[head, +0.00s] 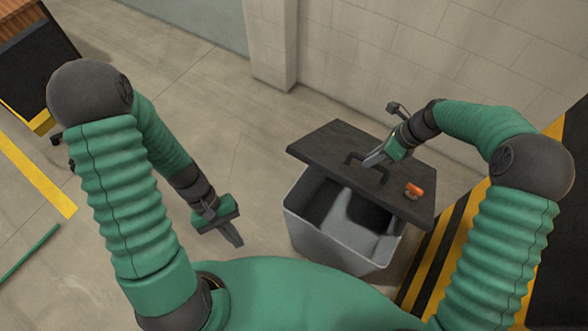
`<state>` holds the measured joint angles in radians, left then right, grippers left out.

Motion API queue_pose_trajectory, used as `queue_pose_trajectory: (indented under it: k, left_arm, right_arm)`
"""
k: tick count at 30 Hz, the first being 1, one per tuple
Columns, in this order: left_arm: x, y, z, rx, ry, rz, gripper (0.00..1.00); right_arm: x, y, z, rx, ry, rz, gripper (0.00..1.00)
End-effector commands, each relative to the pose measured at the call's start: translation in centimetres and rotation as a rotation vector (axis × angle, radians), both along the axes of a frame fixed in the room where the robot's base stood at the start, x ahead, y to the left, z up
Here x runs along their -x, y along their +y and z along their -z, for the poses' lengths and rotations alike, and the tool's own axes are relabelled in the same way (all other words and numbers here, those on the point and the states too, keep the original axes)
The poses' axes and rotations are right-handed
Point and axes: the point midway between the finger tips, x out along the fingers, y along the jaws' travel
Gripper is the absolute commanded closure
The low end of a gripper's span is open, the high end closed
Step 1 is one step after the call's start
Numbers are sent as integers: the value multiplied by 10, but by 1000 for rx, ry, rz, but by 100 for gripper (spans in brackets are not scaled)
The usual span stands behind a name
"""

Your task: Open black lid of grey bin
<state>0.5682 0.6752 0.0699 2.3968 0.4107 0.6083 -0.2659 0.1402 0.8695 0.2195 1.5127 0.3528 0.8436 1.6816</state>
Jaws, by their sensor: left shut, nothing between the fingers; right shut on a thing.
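The grey bin (335,241) stands on the floor to the right of centre. Its black lid (327,146) sits shifted and tilted toward the back right, so the front part of the bin's opening shows a dark inside. A black handle (352,157) rises from the lid. My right gripper (375,158) is at the lid's handle and shut on it; the fingers partly hide the grip. My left gripper (233,236) is shut and empty, low over the floor to the left of the bin.
A small orange object (413,190) lies on the lid's right part. A wall (400,60) and pillar (270,45) stand behind. Yellow and black floor stripes (440,250) run right of the bin.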

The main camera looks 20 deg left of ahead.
Motion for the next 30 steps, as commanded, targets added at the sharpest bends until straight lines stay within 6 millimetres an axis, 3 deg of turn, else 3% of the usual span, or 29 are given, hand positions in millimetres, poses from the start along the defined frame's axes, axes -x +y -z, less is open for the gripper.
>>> queue_pose_trajectory:
  k: [3, 6, 10, 13, 16, 21, 25, 30]
  left_arm:
    - [22, -24, 23, 220, 125, -237, 100]
    - [24, -48, 33, 415, 181, -441, 100]
    - [8, -76, 38, 677, 203, -725, 100]
    - [-16, -88, 39, 878, 180, -953, 100]
    - [-46, -90, 38, 1069, 129, -1190, 100]
    - [-92, -74, 38, 1311, 14, -1526, 100]
    - [-109, -62, 39, 1400, -44, -1665, 100]
    - [-121, -60, 38, 1425, -61, -1704, 100]
  right_arm:
    - [-5, -5, 2, 9, -14, 7, 100]
    - [-5, -5, 2, 8, -14, 7, 100]
    - [-5, -5, 2, 7, -14, 7, 100]
    - [-5, -5, 2, 6, -14, 7, 100]
    - [-5, -5, 1, 6, -14, 7, 100]
    - [-5, -5, 1, 5, -14, 7, 100]
    - [-5, -5, 1, 5, -14, 7, 100]
    - [-5, -5, 1, 6, -14, 7, 100]
